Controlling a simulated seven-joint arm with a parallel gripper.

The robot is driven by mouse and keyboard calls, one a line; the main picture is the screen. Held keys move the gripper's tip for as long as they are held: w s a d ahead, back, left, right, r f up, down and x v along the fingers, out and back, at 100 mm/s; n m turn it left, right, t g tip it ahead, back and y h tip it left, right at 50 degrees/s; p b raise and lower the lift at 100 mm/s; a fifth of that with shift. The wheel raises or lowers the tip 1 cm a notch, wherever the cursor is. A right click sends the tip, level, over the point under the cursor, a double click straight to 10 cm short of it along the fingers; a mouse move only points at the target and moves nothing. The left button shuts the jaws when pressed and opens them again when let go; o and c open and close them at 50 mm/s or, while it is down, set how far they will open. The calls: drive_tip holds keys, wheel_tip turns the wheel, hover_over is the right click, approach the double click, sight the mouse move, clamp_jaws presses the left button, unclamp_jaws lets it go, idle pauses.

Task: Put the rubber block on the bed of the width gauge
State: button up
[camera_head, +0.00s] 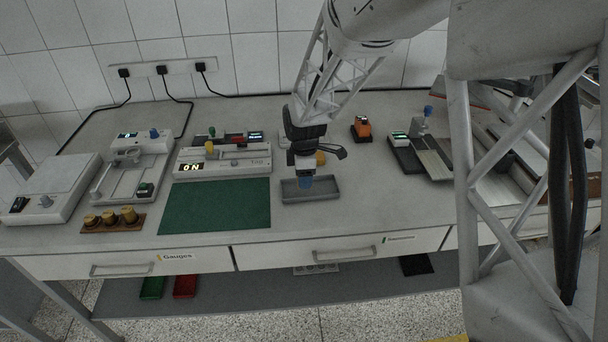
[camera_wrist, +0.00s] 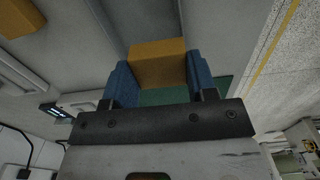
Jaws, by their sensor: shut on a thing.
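My gripper (camera_wrist: 158,85) is shut on an ochre block (camera_wrist: 158,62), which looks like the rubber block. It sits between the two blue fingertips in the wrist view. In the head view my gripper (camera_head: 306,182) points down over the grey tray (camera_head: 325,190); the fingers hide the block there, and I cannot tell whether it is clear of the tray. A device with a small display, a blue knob and a flat bed (camera_head: 120,184) stands at the left and may be the width gauge. A similar device with a blue knob (camera_head: 428,112) stands at the right.
A green mat (camera_head: 215,205) lies left of the tray. A white unit with a lit display (camera_head: 222,160) stands behind it. Brass weights (camera_head: 110,218) stand on a wooden strip at the front left. An orange device (camera_head: 361,128) and a yellow thing (camera_head: 320,158) are behind my gripper.

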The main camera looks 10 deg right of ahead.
drive_tip(key=w+a+r, duration=0.1)
drive_tip(key=w+a, duration=0.2)
drive_tip(key=w, duration=0.2)
drive_tip(key=w+a+r, duration=0.1)
drive_tip(key=w+a, duration=0.2)
drive_tip(key=w, duration=0.3)
drive_tip(key=w+a+r, duration=0.2)
drive_tip(key=w+a, duration=0.2)
drive_tip(key=w, duration=0.2)
drive_tip(key=w+a+r, duration=0.2)
drive_tip(key=w+a, duration=1)
drive_tip(key=w, duration=0.1)
drive_tip(key=shift+w+a+r, duration=0.25)
drive_tip(key=shift+w+r, duration=0.1)
drive_tip(key=shift+f, duration=3.15)
drive_tip(key=shift+f, duration=1.9)
